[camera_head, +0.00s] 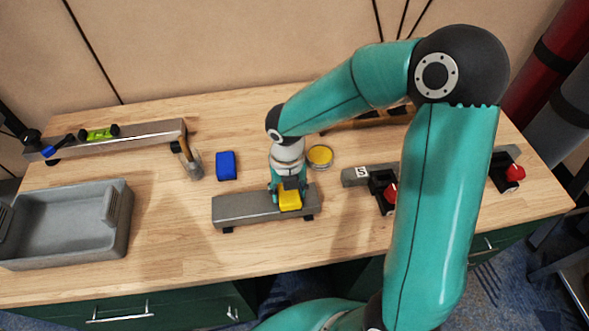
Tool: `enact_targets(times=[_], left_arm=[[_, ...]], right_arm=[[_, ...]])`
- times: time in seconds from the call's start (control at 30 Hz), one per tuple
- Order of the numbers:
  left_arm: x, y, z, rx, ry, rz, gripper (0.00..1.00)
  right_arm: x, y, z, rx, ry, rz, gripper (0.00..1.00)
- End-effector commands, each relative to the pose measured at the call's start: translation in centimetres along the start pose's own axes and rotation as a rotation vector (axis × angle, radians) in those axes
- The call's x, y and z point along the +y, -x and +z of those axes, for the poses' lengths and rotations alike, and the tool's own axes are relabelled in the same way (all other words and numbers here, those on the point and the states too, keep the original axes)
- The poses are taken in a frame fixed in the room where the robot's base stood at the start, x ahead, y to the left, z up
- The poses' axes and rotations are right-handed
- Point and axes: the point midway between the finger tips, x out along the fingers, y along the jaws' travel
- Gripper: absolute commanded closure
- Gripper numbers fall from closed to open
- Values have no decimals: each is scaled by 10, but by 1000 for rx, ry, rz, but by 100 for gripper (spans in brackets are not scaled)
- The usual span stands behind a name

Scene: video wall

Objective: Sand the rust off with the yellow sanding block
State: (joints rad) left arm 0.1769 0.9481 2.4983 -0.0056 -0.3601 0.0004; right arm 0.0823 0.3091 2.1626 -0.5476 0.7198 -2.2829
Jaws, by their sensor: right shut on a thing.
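The yellow sanding block (290,200) is on top of a grey metal bar (242,207) near the middle front of the wooden bench. My right gripper (288,187) points down and is shut on the yellow block, which looks to be touching the bar or just above it. No rust can be made out on the parts of the bar that show. My left gripper is not in view.
A grey bin (62,222) stands at the left. A clamped bar (357,174) is at the right. Bench (160,265) is clear at the front.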

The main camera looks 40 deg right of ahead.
Motion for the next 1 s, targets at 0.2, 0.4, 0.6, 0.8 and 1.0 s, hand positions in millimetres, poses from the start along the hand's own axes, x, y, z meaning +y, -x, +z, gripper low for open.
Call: enact_targets(times=[0.2, 0.4, 0.6, 0.8, 1.0], left_arm=[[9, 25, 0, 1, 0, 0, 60], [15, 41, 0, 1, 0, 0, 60], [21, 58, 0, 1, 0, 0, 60], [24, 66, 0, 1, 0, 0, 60], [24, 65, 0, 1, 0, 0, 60]], right_arm=[[0, 32, 0, 0, 2, 1, 79], [1, 50, 0, -1, 2, 2, 79], [2, 68, 0, -1, 5, 2, 79], [4, 78, 0, -1, 10, 2, 79], [5, 77, 0, -1, 12, 2, 79]])
